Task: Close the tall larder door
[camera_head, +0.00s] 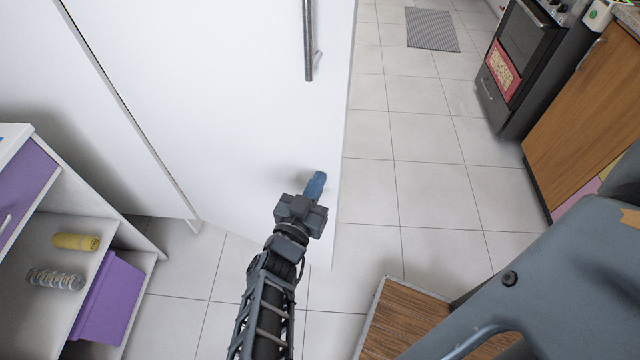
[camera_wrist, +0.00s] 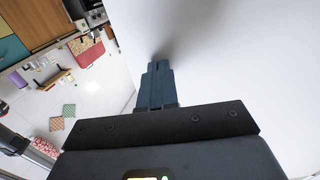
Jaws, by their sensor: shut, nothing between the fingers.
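The tall larder door (camera_head: 235,100) is a large white panel with a dark vertical handle (camera_head: 308,40) near its right edge. It stands swung out from the white cabinet (camera_head: 110,130) at left, its lower right corner over the floor tiles. My gripper (camera_head: 317,180) has its blue fingers shut and empty at the lower right part of the door, close to its free edge. In the wrist view the fingertips (camera_wrist: 158,64) are at the white door face (camera_wrist: 245,60), with a shadow beside them. I cannot tell whether they touch it.
A shelf unit (camera_head: 140,255) with purple bins, a yellow can (camera_head: 76,241) and a ribbed clear bottle (camera_head: 55,279) stands at lower left. A wooden-topped piece (camera_head: 400,320) is at bottom centre. An oven (camera_head: 515,60) and wooden cabinet (camera_head: 580,110) stand at right.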

